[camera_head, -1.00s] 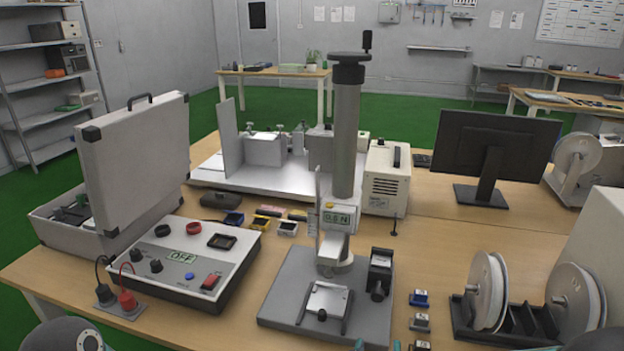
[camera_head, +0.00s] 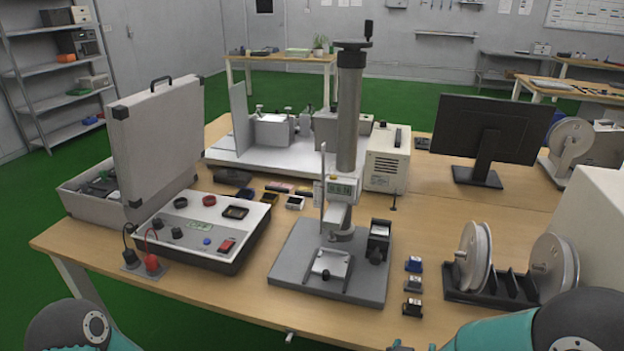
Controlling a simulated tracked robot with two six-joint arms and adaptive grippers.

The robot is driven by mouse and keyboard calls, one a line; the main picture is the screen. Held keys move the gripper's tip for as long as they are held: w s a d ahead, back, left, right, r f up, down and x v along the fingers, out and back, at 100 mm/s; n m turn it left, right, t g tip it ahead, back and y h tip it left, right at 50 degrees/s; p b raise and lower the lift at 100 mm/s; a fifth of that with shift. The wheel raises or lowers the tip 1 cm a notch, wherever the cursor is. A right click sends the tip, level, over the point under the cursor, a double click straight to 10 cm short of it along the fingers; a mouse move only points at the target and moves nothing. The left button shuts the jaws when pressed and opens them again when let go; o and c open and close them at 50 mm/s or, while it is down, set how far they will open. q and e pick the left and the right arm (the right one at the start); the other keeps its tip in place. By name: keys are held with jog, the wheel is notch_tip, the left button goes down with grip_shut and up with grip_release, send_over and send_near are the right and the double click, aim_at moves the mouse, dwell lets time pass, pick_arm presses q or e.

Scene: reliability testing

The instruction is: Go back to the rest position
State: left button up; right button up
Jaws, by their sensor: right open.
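My right gripper (camera_head: 414,347) only just shows at the bottom edge, as small teal tips apart from each other, in front of the table's front edge. It is open, with nothing seen between the tips; most of it is cut off by the frame. My right arm comes in at the lower right. My left arm shows at the lower left, but its gripper is out of view. Neither arm is seen touching anything on the table.
The wooden table (camera_head: 250,308) holds a force test stand (camera_head: 285,280), an open case (camera_head: 155,145), a control box (camera_head: 190,262), a monitor (camera_head: 488,137) and a reel rack (camera_head: 495,298). Small blocks (camera_head: 414,264) stand right of the test stand. The table's front middle is bare.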

jog(key=s+d+f+g+y+p, duration=0.1)
jog(key=s+f+g+y+p, duration=0.15)
jog(key=f, duration=0.45)
jog(key=s+d+f+g+y+p, duration=0.2)
jog(key=s+f, duration=0.1)
jog(key=f, duration=0.4)
jog(key=s+a+f+g+y, duration=0.4)
jog(key=s+a+g+y, duration=0.1)
jog(key=s+a, duration=0.5)
jog(key=shift+s+a+f+y, duration=0.2)
jog(key=shift+s+f+y, duration=0.15)
jog(key=shift+y, duration=0.1)
